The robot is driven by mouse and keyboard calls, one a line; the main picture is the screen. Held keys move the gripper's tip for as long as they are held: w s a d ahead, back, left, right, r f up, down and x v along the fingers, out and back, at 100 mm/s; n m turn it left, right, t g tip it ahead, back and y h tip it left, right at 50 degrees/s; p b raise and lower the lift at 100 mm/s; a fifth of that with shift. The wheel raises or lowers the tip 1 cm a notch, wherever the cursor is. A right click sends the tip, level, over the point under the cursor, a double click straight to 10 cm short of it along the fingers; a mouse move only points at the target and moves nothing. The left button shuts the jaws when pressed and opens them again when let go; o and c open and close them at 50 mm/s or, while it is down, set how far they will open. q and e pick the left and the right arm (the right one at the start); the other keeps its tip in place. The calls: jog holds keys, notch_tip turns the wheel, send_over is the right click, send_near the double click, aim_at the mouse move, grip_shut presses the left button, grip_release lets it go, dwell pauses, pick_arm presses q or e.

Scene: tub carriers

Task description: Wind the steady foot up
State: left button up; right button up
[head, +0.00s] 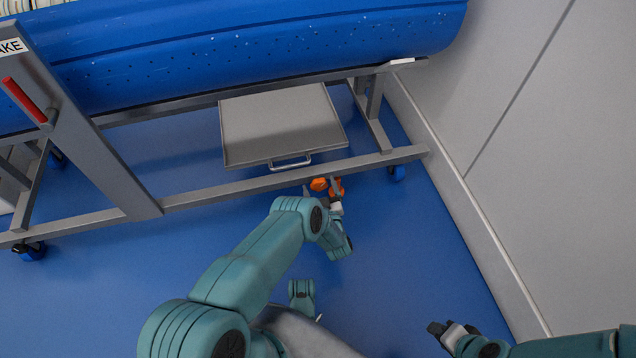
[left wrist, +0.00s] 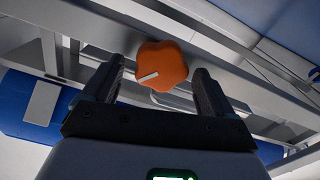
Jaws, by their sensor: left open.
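The steady foot's orange lobed knob (head: 320,184) shows at the lower front rail of the tub carrier, partly hidden by my left gripper. In the left wrist view the knob (left wrist: 165,65) has a pale pointer mark slanting on its face. My left gripper (head: 323,190) is open, with one finger on either side of the knob; I cannot tell whether they touch it. The foot below the knob is hidden. My right gripper (head: 437,328) is low in the head view, away from the carrier, and its jaws are not clear.
The grey carrier frame (head: 230,187) holds a long blue tub (head: 260,45) above. A grey tray with a handle (head: 280,125) sits behind the rail. A red-handled lever (head: 24,100) is at left.

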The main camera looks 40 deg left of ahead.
pick_arm(q)
jog(key=shift+w+a, duration=0.15)
jog(key=shift+a, duration=0.05)
pick_arm(e)
jog(key=shift+w+a, duration=0.25)
jog(key=shift+a, duration=0.1)
